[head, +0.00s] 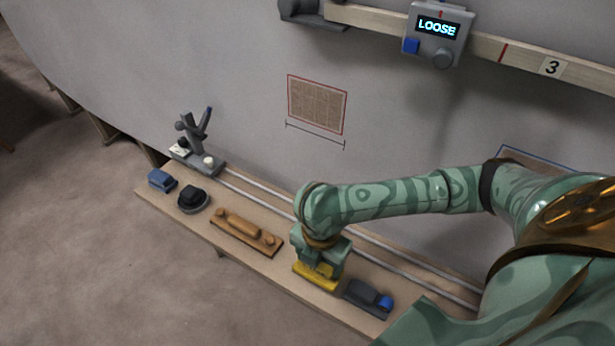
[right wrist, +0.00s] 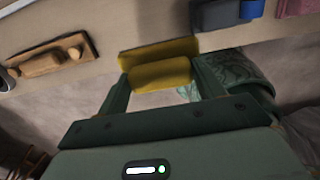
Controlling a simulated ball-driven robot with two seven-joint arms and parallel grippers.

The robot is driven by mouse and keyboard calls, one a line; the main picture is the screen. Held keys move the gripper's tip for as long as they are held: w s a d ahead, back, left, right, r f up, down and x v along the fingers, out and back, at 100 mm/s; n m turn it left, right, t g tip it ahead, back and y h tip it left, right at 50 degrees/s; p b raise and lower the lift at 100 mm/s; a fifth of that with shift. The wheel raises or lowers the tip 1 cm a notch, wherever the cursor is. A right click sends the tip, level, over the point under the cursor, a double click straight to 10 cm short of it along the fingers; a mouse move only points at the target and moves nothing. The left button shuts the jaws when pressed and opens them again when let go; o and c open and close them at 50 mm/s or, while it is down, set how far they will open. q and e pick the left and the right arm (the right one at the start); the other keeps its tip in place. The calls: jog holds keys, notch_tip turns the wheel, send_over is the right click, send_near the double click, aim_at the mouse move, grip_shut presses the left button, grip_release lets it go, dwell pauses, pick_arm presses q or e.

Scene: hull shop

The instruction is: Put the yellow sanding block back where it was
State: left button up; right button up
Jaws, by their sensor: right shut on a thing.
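The yellow sanding block (head: 316,277) is at the shelf (head: 268,273), between the long wooden plane-like tool and a dark grey block with a blue knob. My right gripper (head: 320,262) comes down over it from above and is shut on it. In the right wrist view the yellow sanding block (right wrist: 160,73) sits between the two fingers of my right gripper (right wrist: 162,88). I cannot tell whether the block touches the shelf. My left gripper is in neither view.
The wooden tool (head: 246,232) lies left of the block; the grey block with blue knob (head: 368,298) lies right. A round black tool (head: 193,199), a blue block (head: 161,180) and a grey stand (head: 196,150) are farther left. A box reading "LOOSE" (head: 437,38) hangs on the rail.

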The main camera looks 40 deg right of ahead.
jog(key=w+f+b, duration=0.1)
jog(key=f, duration=0.1)
jog(key=w+d+f+b, duration=0.1)
jog(key=w+f+b, duration=0.1)
jog(key=w+f, duration=0.1)
jog(key=shift+w+d+f+b, duration=0.1)
jog(key=shift+d+f+b, duration=0.2)
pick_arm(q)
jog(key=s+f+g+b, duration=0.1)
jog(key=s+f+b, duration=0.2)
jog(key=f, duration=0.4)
pick_arm(e)
jog(key=f, duration=0.3)
jog(key=shift+w+d+f, duration=0.1)
jog(key=shift+w+f, duration=0.15)
jog(key=shift+f, duration=0.1)
jog(key=shift+r, duration=0.2)
jog(key=o, duration=0.9)
jog(key=shift+r, duration=0.35)
pick_arm(q)
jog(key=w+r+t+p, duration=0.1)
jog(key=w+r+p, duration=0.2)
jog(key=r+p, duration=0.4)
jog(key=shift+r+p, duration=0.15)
jog(key=shift+p, duration=0.45)
pick_arm(e)
notch_tip(320, 180, up, 11)
jog(key=shift+r, duration=0.2)
